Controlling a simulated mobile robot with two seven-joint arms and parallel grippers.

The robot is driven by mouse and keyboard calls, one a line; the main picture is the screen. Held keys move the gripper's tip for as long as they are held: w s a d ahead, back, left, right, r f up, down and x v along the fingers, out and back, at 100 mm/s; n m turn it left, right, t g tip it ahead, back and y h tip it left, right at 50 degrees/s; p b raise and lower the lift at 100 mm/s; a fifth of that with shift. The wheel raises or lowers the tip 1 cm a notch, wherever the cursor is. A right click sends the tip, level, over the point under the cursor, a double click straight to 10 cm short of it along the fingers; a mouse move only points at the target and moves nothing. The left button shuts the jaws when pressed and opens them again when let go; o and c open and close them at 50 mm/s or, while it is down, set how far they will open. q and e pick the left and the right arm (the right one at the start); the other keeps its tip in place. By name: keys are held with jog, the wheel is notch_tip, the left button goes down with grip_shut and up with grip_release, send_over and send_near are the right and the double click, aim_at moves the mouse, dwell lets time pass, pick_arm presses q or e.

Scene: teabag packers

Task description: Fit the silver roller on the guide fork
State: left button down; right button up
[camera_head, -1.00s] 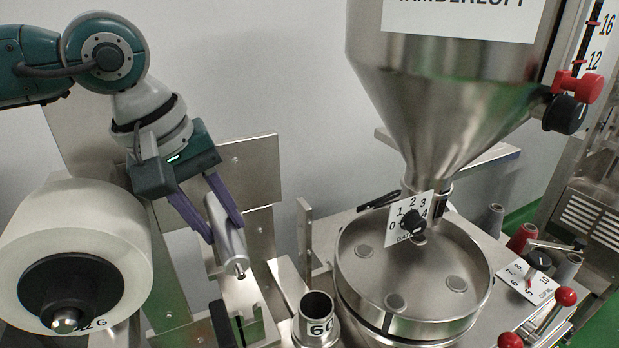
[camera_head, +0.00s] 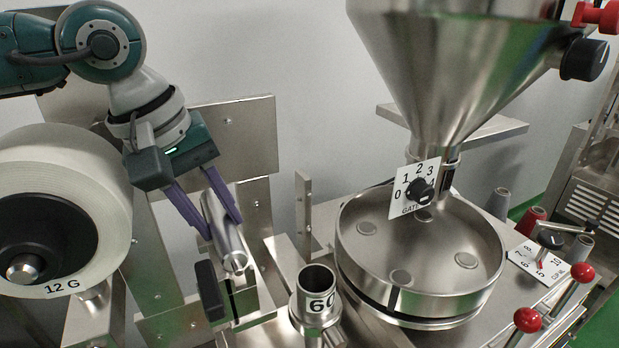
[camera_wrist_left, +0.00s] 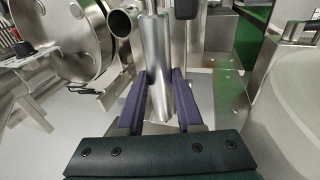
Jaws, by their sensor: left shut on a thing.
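The silver roller (camera_head: 230,252) is a smooth metal cylinder, tilted in the head view with its near end low. My left gripper (camera_head: 222,225) is shut on it, one purple finger on each side. In the left wrist view the roller (camera_wrist_left: 157,50) stands between the fingers of the left gripper (camera_wrist_left: 160,78) and extends beyond their tips. The roller's near end is at a steel bracket (camera_head: 252,302) with a black block (camera_head: 208,290). This seems to be the guide fork, but the roller hides much of it. I cannot tell whether they touch. My right gripper is not in view.
A large white reel (camera_head: 108,175) with a black hub stands left of the arm. A steel cup marked 60 (camera_head: 318,282) stands close right of the bracket. Further right are a round steel pan (camera_head: 420,250), a hopper (camera_head: 440,70) and red-knobbed levers (camera_head: 528,320).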

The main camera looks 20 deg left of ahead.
pick_arm(q)
jog(key=shift+b, duration=0.85)
dwell(1.3)
dwell(0.4)
jog(key=shift+f+b, duration=1.35)
jog(key=shift+b, duration=0.25)
jog(key=shift+c, duration=2.4)
grip_release()
jog(key=b+v, duration=0.4)
jog(key=v, duration=0.6)
